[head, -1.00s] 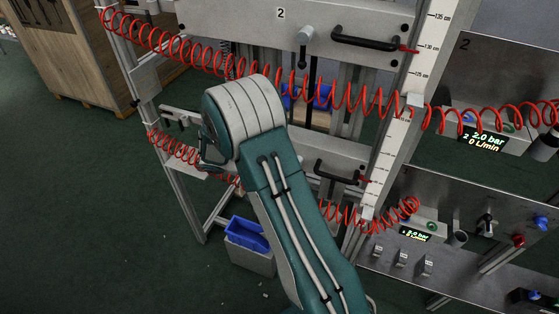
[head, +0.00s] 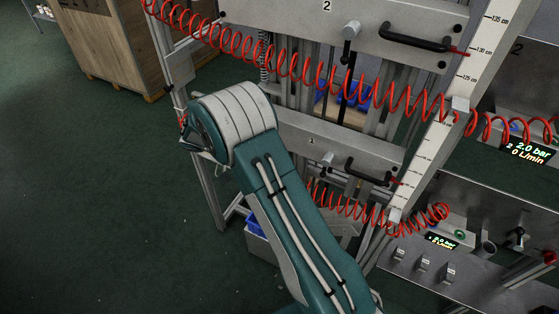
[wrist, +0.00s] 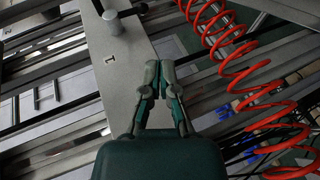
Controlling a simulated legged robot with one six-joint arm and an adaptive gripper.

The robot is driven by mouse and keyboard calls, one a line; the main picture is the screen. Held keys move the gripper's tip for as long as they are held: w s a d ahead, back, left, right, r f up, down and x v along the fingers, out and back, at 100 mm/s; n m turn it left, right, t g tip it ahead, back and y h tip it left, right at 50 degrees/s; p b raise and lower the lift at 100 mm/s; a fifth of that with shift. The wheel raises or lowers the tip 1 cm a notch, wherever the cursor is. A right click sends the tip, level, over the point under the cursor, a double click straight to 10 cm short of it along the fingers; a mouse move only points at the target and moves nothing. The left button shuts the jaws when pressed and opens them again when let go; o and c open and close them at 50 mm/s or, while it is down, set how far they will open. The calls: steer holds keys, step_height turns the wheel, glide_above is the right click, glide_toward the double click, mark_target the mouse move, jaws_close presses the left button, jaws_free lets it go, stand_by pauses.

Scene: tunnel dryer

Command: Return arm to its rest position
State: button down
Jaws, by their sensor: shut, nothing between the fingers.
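My gripper (wrist: 159,72) shows in the wrist view with its two fingertips close together and nothing held. It points toward the grey metal plate marked 1 (wrist: 115,75), with the fingertips in front of the plate's right edge. Whether they touch it I cannot tell. In the head view my teal and grey arm is folded up in front of the machine frame, and my gripper is hidden behind it.
Red coiled hoses (head: 300,70) hang across the frame near my arm; one also shows in the wrist view (wrist: 235,60). A plate marked 2 has a black handle (head: 420,40). A wooden crate (head: 110,45) stands at the back left. Green floor (head: 80,220) on the left is clear.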

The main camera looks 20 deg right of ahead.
steer(key=s+r+n+t+y, duration=0.35)
steer(key=s+r+y, duration=0.35)
steer(key=s+r, duration=0.45)
steer(key=s+a+r+n+t+y, duration=0.2)
steer(key=s+r+t, duration=0.1)
steer(key=s, duration=0.3)
steer(key=s+a+r+n+t+y, duration=0.2)
steer(key=s+r+t+y, duration=0.1)
steer(key=s+t, duration=0.2)
steer(key=shift+s+a+r+t, duration=0.3)
steer(key=shift+s+a+t, duration=0.1)
steer(key=shift+s, duration=0.15)
stand_by(0.5)
